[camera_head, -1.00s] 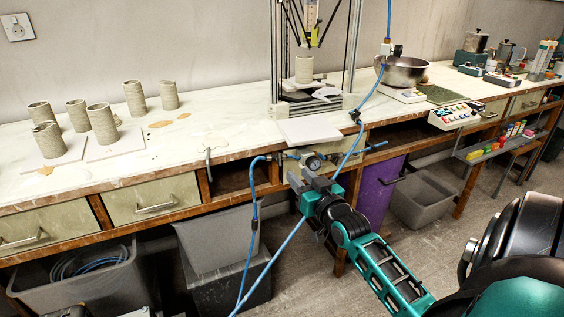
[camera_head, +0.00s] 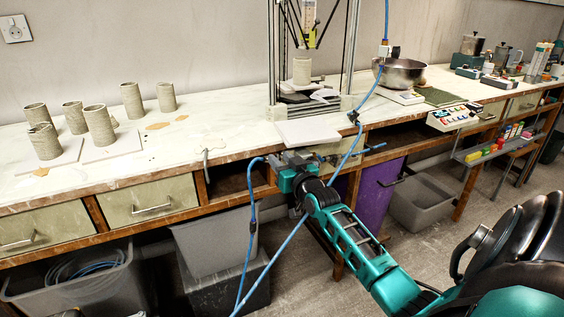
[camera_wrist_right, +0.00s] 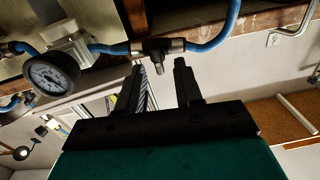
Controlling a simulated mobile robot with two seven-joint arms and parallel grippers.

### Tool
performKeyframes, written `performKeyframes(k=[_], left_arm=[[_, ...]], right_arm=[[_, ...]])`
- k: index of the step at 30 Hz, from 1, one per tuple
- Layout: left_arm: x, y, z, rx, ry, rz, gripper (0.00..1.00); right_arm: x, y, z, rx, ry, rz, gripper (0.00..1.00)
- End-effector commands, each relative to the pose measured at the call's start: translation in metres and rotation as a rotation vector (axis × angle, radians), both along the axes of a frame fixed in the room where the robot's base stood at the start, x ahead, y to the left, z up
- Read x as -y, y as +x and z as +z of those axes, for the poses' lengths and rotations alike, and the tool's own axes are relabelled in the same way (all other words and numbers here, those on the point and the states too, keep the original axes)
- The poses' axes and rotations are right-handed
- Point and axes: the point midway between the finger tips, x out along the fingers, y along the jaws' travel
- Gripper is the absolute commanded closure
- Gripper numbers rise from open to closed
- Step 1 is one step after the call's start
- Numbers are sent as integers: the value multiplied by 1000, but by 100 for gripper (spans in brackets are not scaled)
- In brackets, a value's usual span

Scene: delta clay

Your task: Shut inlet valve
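The inlet valve appears to be the dark tee-shaped fitting with a short grey stem (camera_wrist_right: 158,50), set in the blue hose under the bench edge in the right wrist view. My right gripper (camera_wrist_right: 159,68) is open. Its two black fingers stand apart, with the stem between or just beyond their tips; I cannot tell whether they touch it. In the head view my right gripper (camera_head: 286,176) is at the bench front and hides the valve. A round pressure gauge (camera_wrist_right: 52,76) is left of the valve in the wrist view. My left gripper is not in view.
Blue hose (camera_head: 251,215) hangs in front of the bench, close to my right arm. The worktop (camera_head: 225,140) carries clay cylinders (camera_head: 97,125) at left and a printer frame (camera_head: 352,50). A purple bin (camera_head: 374,198) and grey bins (camera_head: 215,240) stand underneath.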

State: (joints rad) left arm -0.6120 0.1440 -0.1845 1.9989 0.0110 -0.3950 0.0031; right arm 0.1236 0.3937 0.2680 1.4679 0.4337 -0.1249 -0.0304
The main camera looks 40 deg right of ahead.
Motion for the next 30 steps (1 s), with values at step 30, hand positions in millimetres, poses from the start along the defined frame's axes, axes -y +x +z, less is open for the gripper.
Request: performKeyframes(k=[30], left_arm=[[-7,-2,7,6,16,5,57]], right_arm=[[1,0,-1,32,125,-34,100]])
